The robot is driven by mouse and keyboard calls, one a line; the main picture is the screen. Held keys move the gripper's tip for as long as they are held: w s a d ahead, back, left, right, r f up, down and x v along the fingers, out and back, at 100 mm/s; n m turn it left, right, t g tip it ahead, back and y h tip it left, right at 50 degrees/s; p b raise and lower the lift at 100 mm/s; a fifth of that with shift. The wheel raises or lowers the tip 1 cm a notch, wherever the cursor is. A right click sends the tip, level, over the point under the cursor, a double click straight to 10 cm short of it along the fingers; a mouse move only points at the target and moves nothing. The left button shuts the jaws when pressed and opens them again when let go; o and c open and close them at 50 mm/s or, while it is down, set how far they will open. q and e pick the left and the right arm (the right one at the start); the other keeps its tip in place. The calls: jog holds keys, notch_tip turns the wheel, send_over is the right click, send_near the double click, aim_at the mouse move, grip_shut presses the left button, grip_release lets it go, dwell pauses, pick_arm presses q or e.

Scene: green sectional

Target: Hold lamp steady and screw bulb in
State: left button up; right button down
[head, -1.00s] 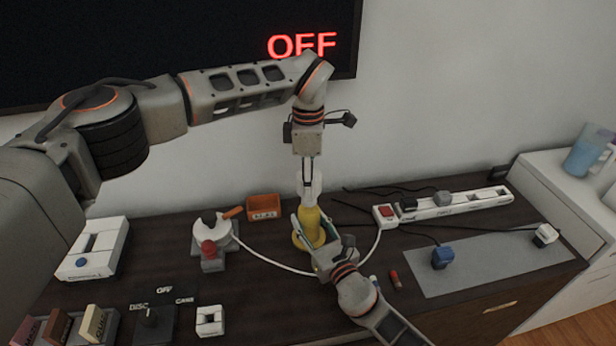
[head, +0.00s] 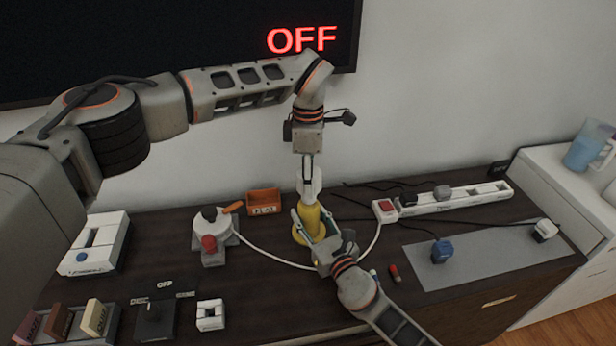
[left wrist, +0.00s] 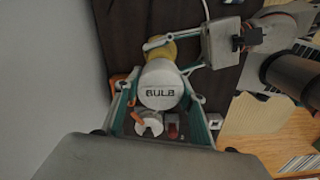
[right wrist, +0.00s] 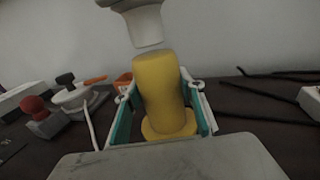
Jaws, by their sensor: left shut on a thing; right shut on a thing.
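The yellow lamp (head: 311,222) stands upright on the dark table, and it fills the middle of the right wrist view (right wrist: 160,90). My right gripper (head: 318,238) is shut around the lamp's body from the front, with a finger on each side. In the right wrist view the bulb's narrow lower end (right wrist: 146,28) hangs above the lamp's top with a small gap. The lamp's socket opening is hidden.
A power strip (head: 455,205) with plugs and a grey mat (head: 480,262) lie to the right. A white and red device (head: 211,237) and an orange box (head: 264,202) stand left of the lamp. A white cord curves around the lamp. The wall screen (head: 180,40) reads "OFF".

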pick_arm(q)
jog(key=shift+f, duration=0.25)
jog(key=m, duration=0.4)
jog(key=shift+m, duration=0.3)
jog(key=m, duration=0.5)
jog(key=shift+w, duration=0.1)
jog(key=m, duration=0.5)
jog(key=shift+d, duration=0.1)
jog(key=m, duration=0.4)
jog(key=shift+m, duration=0.4)
jog(key=o, duration=1.1)
